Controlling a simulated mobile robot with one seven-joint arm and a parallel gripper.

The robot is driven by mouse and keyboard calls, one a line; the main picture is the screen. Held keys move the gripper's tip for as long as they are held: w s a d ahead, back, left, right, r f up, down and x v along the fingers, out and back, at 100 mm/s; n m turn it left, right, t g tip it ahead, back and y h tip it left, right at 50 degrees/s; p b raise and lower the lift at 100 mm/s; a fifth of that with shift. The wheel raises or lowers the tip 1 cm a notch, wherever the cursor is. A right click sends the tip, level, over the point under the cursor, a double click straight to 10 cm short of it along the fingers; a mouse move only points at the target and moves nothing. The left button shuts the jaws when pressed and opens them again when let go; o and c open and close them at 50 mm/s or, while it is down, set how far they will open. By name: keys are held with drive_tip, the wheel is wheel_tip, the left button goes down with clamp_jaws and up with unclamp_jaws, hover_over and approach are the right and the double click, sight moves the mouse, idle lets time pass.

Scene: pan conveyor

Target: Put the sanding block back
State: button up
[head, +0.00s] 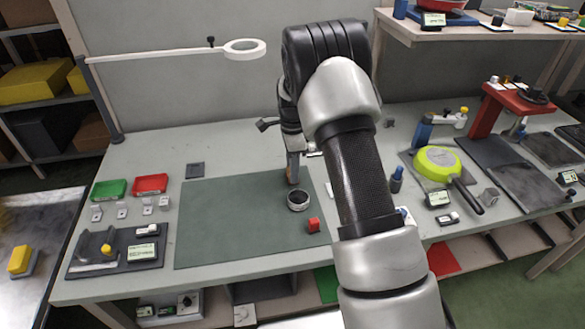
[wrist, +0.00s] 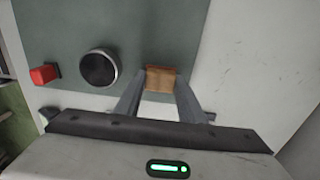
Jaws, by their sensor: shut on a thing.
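The sanding block (wrist: 160,78) is a small brown block between the two fingers of my gripper (wrist: 160,92) in the wrist view. The fingers are shut on its sides. In the head view my gripper (head: 292,168) points down over the far right part of the green mat (head: 235,225). The block (head: 292,177) shows only as a small brown patch below the fingers there. I cannot tell whether it touches the mat.
A round dark dish with a silver rim (head: 298,200) and a red block (head: 313,225) sit on the mat nearby. The mat's left part is clear. Green (head: 109,190) and red (head: 149,184) trays stand left. A magnifier arm (head: 170,53) spans behind; a green-yellow pan (head: 437,163) lies right.

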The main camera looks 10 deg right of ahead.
drive_tip(key=shift+f, duration=0.1)
drive_tip(key=o, duration=0.6)
drive_tip(key=shift+f, duration=0.1)
drive_tip(key=o, duration=0.4)
